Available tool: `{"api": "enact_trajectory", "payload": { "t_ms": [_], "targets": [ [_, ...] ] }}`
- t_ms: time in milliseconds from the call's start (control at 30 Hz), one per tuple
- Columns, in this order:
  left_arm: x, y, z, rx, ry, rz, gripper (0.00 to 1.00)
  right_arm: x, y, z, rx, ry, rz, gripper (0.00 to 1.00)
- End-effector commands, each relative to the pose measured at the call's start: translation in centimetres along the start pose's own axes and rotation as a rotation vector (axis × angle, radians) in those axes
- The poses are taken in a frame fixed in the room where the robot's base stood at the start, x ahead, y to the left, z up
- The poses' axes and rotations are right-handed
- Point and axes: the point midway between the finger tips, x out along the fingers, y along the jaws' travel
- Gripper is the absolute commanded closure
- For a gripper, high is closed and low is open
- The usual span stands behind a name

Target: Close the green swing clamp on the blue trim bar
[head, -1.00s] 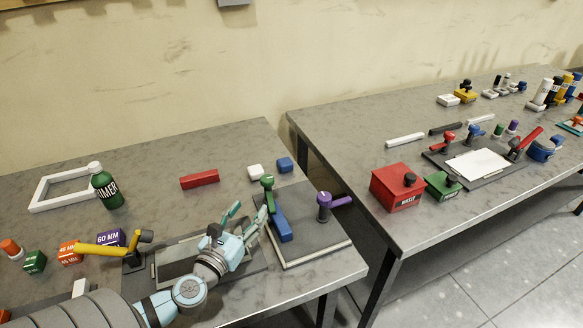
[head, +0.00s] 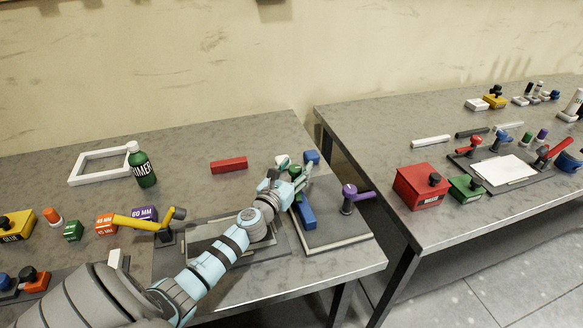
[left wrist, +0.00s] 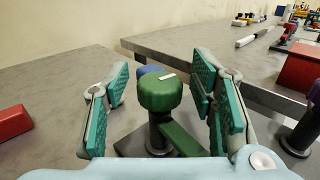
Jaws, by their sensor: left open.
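The green swing clamp (left wrist: 162,93) stands upright between the spread fingers of my left gripper (left wrist: 158,100) in the left wrist view. Its round head is near the middle, and its green arm (left wrist: 183,138) runs down toward the lower right. Neither finger visibly touches it. In the head view my left gripper (head: 292,173) is over the clamp and hides most of it. The blue trim bar (head: 306,213) lies on a grey plate (head: 325,232) just below the gripper. My right gripper is not in view.
A purple clamp (head: 350,196) stands on the right of the same plate. A yellow-handled clamp (head: 145,221) is to the left. A gap separates this table from the right one (head: 400,150).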

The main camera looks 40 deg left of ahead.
Motion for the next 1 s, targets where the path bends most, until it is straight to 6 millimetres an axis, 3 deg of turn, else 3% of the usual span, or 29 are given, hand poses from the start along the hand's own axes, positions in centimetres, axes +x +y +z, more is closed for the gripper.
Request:
{"api": "enact_trajectory", "payload": {
  "t_ms": [67, 367, 567, 800, 1000],
  "targets": [
    [0.0, 0.0, 0.0, 0.000, 0.000, 0.001, 0.52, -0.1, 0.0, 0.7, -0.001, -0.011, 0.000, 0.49],
    [-0.1, 0.2, 0.0, 0.000, 0.000, 0.003, 1.00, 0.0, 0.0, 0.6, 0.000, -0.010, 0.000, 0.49],
    [-0.1, 0.1, 0.0, -0.002, 0.002, 0.015, 1.00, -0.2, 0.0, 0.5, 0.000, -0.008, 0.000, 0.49],
    [-0.2, 0.1, 0.0, -0.002, 0.001, 0.199, 1.00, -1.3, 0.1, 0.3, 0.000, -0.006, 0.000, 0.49],
    [-0.1, 0.1, -0.1, 0.000, 0.001, 0.199, 1.00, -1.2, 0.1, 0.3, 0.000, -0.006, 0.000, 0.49]
  ]
}}
